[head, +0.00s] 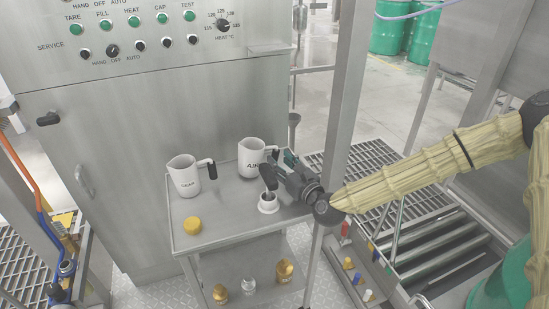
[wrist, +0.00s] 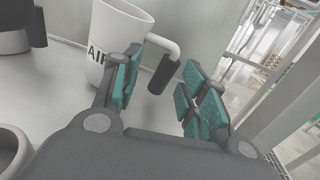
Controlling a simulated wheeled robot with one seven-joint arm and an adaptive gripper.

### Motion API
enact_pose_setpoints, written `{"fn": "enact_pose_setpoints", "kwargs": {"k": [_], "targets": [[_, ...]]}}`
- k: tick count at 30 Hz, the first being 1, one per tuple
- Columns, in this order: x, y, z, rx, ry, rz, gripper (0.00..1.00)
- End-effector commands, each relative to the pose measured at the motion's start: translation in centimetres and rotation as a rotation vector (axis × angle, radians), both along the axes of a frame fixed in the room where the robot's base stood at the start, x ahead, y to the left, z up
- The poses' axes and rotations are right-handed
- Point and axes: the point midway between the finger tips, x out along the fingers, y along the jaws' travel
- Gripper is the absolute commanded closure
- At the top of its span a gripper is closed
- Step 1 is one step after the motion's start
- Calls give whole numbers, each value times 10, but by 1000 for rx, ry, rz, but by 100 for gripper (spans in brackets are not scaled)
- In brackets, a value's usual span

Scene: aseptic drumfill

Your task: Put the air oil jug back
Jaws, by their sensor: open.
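The air oil jug (head: 251,158) is a white jug with dark "AIR" lettering. It stands upright on the steel side shelf (head: 215,232), near its back right. In the wrist view the jug (wrist: 108,38) is just beyond my gripper, with its dark-gripped handle (wrist: 164,72) pointing to the right. My gripper (head: 280,170) is at the right of the shelf, close to the jug. In the wrist view my open gripper (wrist: 160,95) has its green-padded fingers on either side of the handle grip, with visible space around it. I cannot tell whether any finger touches the jug.
A second white jug (head: 184,177), labelled "GEAR", stands left on the shelf. A yellow cap (head: 193,225) and a white round cup (head: 268,203) are at the front. A steel post (head: 345,100) rises by my arm. Brass fittings (head: 285,271) sit on the lower shelf.

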Motion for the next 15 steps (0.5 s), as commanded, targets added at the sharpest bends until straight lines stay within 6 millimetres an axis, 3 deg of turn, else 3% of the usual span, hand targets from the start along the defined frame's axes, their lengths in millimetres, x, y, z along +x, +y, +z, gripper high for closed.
{"fn": "enact_pose_setpoints", "kwargs": {"k": [7, 15], "targets": [[-36, -20, 0, 3, 1, -1, 57], [-59, -33, 0, 2, 1, -1, 57]]}}
